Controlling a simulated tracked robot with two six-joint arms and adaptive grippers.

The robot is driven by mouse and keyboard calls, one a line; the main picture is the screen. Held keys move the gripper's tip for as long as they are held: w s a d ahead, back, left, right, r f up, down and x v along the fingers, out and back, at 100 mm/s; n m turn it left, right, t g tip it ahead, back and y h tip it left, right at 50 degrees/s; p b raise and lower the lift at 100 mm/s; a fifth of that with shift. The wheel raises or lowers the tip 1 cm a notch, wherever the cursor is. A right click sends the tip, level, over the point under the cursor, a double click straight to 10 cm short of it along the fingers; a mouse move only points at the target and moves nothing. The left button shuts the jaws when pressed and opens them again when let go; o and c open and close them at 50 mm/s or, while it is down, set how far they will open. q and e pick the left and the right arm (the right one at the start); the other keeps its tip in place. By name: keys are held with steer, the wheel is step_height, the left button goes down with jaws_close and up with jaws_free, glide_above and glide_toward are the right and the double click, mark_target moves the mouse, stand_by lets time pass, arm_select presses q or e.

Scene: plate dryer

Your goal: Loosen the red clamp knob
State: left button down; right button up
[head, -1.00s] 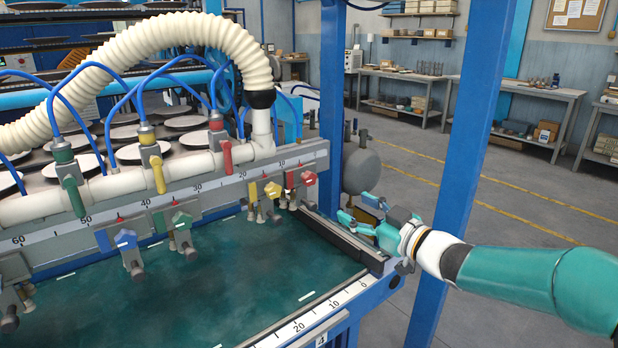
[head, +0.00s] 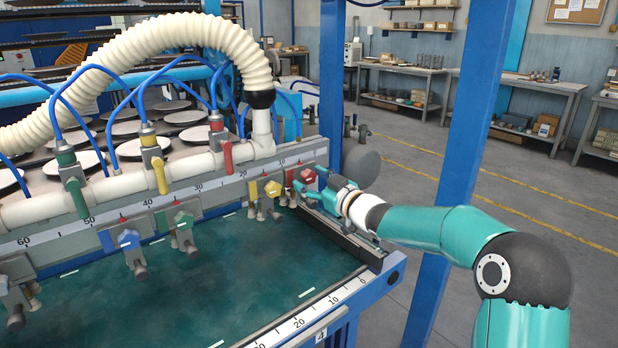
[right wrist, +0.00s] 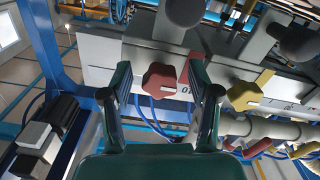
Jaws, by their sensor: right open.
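The red clamp knob (head: 308,174) is at the right end of the ruled bar, near the 10 mark. My left gripper is not in view.
A yellow star knob (head: 272,189) is the close neighbour on the left; it also shows in the right wrist view (right wrist: 242,95). Green (head: 184,218) and blue (head: 128,239) knobs sit further left. A blue post (head: 462,130) stands behind my right arm.

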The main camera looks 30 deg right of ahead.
steer(key=shift+w+a, duration=0.1)
steer(key=shift+w, duration=0.3)
steer(key=c, duration=1.2)
steer(key=shift+o, duration=0.2)
